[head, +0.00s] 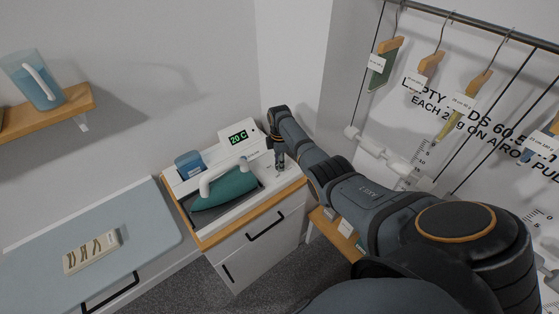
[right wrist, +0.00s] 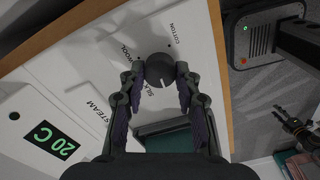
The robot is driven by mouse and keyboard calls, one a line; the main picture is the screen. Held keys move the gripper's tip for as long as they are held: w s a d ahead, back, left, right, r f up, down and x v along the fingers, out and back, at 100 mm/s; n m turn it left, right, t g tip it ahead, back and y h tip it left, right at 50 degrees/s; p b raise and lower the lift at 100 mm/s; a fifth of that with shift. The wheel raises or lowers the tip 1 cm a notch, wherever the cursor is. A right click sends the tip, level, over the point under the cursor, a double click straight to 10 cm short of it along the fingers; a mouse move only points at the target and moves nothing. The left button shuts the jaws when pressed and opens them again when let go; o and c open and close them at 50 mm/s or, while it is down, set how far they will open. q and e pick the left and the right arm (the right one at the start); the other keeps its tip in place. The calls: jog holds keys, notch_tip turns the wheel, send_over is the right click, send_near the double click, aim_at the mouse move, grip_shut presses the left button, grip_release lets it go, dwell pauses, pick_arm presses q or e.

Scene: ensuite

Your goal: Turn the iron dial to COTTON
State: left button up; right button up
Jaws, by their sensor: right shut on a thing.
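The iron dial (right wrist: 160,68) is a dark round knob on the white panel of the iron station (head: 291,186). COTTON, SILK, STEAM and a partly hidden WOOL label are printed around it. A short pale mark shows on the knob's lower edge in the right wrist view. My right gripper (right wrist: 160,75) is shut on the dial, one finger on each side. In the head view my right gripper (head: 279,157) reaches down to the station's right end. The teal iron (head: 226,191) rests in the station. My left gripper (right wrist: 298,129) seems to show small at the right wrist view's edge; its jaws are unclear.
A display (head: 238,137) reads 20 C. A blue tank (head: 188,164) stands left of it. A pale blue ironing board (head: 135,224) lies left, bearing a small panel (head: 92,251). Hangers (head: 429,67) with tags hang from a rail at the right, near my arm.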

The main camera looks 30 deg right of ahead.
jog(key=m+p, duration=0.1)
jog(key=m, duration=0.4)
jog(key=shift+r+m, duration=0.1)
jog(key=shift+m, duration=0.2)
jog(key=m, duration=0.5)
jog(key=shift+p, duration=0.4)
jog(key=m, duration=0.6)
jog(key=m+p, duration=0.1)
jog(key=m, duration=0.4)
jog(key=shift+w, duration=0.1)
jog(key=m, duration=0.5)
jog(key=shift+m, duration=0.4)
jog(key=m, duration=1)
jog(key=shift+m+p, duration=0.35)
jog(key=shift+m, duration=0.05)
jog(key=m, duration=0.5)
jog(key=shift+m, duration=0.4)
